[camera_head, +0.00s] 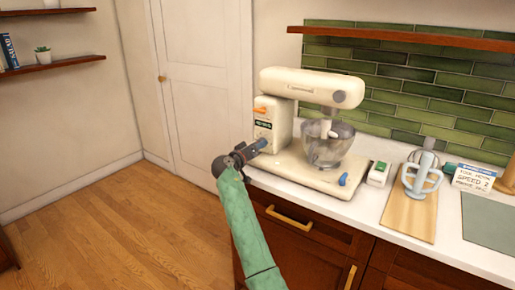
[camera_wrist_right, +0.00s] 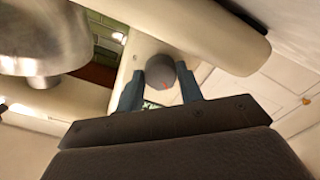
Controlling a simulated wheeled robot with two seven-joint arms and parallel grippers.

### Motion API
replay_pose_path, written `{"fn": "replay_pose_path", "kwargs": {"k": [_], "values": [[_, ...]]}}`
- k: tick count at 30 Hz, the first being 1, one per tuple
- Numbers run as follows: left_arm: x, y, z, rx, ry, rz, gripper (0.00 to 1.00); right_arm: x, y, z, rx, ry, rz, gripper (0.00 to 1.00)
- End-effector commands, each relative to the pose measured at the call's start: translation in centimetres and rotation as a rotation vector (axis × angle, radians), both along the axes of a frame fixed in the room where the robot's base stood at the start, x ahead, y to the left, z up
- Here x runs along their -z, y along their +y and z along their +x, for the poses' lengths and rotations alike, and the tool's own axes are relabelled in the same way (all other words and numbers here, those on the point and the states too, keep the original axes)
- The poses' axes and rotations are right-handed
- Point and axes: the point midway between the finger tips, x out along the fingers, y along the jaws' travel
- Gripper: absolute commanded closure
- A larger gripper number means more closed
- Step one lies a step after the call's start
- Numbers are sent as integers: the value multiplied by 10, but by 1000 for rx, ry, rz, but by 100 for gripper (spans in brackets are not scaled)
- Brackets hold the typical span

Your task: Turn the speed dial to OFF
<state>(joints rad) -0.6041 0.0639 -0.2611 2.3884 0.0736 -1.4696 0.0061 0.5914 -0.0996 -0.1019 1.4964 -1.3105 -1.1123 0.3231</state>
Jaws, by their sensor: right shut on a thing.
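The cream stand mixer (camera_head: 318,85) stands on the counter, its steel bowl (camera_head: 328,145) under the head. My right gripper (camera_head: 262,144) reaches the lower side of the mixer's column, below its small dark display (camera_head: 262,124). In the right wrist view, the two blue-grey fingers of the gripper (camera_wrist_right: 160,88) are shut on the round grey speed dial (camera_wrist_right: 160,70), one on each side. The dial carries a small red mark; its setting cannot be read. In the head view the gripper hides the dial. My left gripper is out of view.
An orange lever (camera_head: 261,109) sits above the display. A blue knob (camera_head: 343,179) is on the mixer's base. To the right are a small box with a green top (camera_head: 379,173), a wooden board (camera_head: 408,215) with a beater, and a card (camera_head: 470,178) reading SPEED 2. The floor at left is clear.

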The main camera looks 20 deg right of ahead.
Motion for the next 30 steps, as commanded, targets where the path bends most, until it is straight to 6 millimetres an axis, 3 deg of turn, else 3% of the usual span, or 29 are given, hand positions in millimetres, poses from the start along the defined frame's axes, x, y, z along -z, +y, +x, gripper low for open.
{"fn": "replay_pose_path", "kwargs": {"k": [15, 30], "values": [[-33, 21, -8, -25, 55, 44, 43, -4, 1, 0, -2, 345, -272, 86], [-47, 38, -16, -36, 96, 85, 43, -3, 0, 0, -2, 480, -378, 86]]}}
